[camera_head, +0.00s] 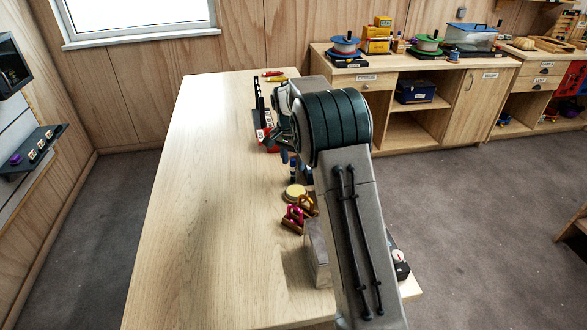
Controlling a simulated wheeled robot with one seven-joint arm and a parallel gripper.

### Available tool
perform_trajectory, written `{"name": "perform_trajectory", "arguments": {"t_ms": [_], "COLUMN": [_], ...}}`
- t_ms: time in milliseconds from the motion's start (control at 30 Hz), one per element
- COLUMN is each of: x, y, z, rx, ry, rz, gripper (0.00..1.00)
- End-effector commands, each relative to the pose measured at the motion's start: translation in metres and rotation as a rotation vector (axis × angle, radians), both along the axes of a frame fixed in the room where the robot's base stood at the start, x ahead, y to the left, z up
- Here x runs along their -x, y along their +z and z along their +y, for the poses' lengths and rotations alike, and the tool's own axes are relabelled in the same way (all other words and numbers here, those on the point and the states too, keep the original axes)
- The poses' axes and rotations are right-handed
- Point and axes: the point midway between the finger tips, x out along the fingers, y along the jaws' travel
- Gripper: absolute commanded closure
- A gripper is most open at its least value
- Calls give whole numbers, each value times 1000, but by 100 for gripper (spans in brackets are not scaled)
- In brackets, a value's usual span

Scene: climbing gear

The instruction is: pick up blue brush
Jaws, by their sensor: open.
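My arm reaches out over the long wooden table (200,190) and covers its right side. My gripper (274,138) is at the arm's far end, over the right part of the table, mostly hidden by the arm; its fingertips are hard to make out. Small dark-blue upright shapes (293,168) show just below the gripper, close to the arm. I cannot tell whether one of them is the blue brush. No other clear blue brush shows on the table, and nothing held can be made out.
A black-and-red object (264,128) stands beside the gripper, with red and yellow items (274,76) at the table's far end. A round tan piece (295,191) and a pink-and-brown item (293,218) lie nearer. The table's left half is clear. A cabinet (450,103) stands behind.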

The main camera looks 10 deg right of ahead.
Motion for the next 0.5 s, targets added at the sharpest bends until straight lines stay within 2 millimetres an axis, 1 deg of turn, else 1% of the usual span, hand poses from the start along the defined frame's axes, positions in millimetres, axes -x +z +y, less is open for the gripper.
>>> {"name": "perform_trajectory", "arguments": {"t_ms": [100,267,300,367,400,433,500], "x": [0,0,0,0,0,0,0], "y": [-5,-5,-5,-5,-5,-5,-5], "z": [0,0,0,0,0,0,0], "rx": [-1,0,0,0,0,0,0], "ry": [0,0,0,0,0,0,0], "rz": [-1,-1,-1,-1,-1,-1,-1], "gripper": [57,57,63,80,91,99,100]}}
